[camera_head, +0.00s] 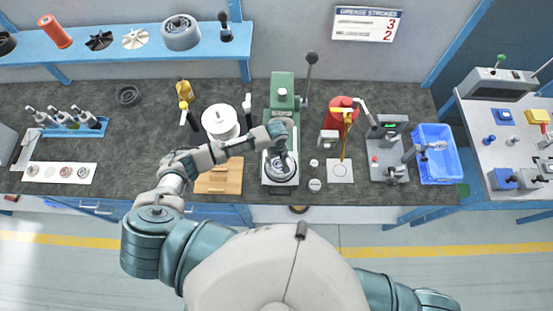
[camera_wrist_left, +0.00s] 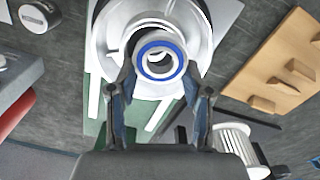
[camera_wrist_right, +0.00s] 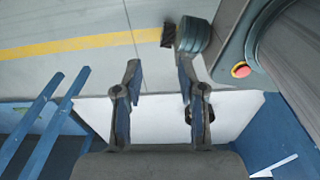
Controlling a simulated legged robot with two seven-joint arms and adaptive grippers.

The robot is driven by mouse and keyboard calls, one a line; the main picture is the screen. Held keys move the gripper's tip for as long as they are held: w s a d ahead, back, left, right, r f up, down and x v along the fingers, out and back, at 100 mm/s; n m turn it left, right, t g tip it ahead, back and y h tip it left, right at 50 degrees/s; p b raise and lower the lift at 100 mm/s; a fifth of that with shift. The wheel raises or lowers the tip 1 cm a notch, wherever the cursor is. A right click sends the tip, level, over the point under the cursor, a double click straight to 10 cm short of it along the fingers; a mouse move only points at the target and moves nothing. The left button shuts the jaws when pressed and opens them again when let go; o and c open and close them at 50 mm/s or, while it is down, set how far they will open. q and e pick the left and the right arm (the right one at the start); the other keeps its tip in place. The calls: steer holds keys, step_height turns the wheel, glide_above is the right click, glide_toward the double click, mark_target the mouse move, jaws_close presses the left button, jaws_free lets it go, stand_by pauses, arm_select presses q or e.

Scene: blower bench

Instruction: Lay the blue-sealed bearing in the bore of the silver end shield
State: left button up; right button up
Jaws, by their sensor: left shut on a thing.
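The blue-sealed bearing (camera_wrist_left: 160,44) is a small metal ring with a blue band. My left gripper (camera_wrist_left: 160,74) is shut on it, one finger on each side. My right gripper (camera_wrist_right: 159,75) is open and empty in the right wrist view, away from the bench.
The green press (camera_head: 283,97) stands just behind the left gripper. A wooden block (camera_head: 219,182) and a white spool (camera_head: 220,121) are to its left. A white strip with several bearings (camera_head: 60,172) lies far left. A blue bin (camera_head: 437,155) is on the right.

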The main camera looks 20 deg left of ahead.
arm_select(q)
steer(key=shift+d, duration=0.3)
steer(key=shift+w, duration=0.1)
arm_select(e)
steer(key=shift+a, duration=0.3)
arm_select(q)
steer(key=shift+w+d, duration=0.1)
steer(key=shift+d, duration=0.1)
steer(key=o, duration=1.3)
